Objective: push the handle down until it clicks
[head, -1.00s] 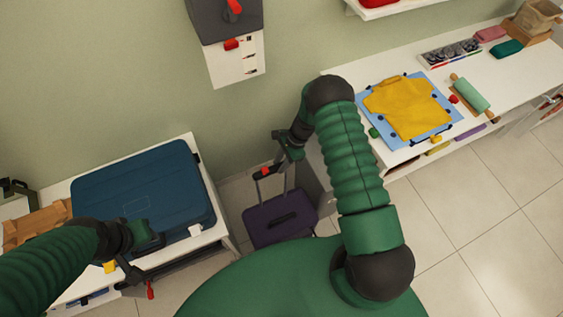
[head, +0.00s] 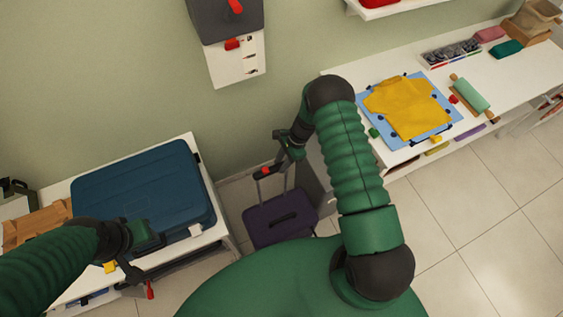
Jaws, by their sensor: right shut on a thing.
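The purple suitcase (head: 278,222) stands on the floor between the two white furniture pieces. Its pull handle (head: 259,173), with a red part on the grip, stands raised on two thin rods above the case. My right gripper (head: 276,163) is at the grip's right end, shut on the handle; its fingers are small and partly hidden against the dark grip. My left gripper (head: 134,272) is at the front edge of the blue suitcase, and its jaw opening is unclear.
The blue suitcase (head: 145,185) lies on a low white bench (head: 216,213) at left. A white counter (head: 340,88) at right carries a folded yellow shirt (head: 410,107) on a blue board. A grey wall box (head: 225,18) hangs above.

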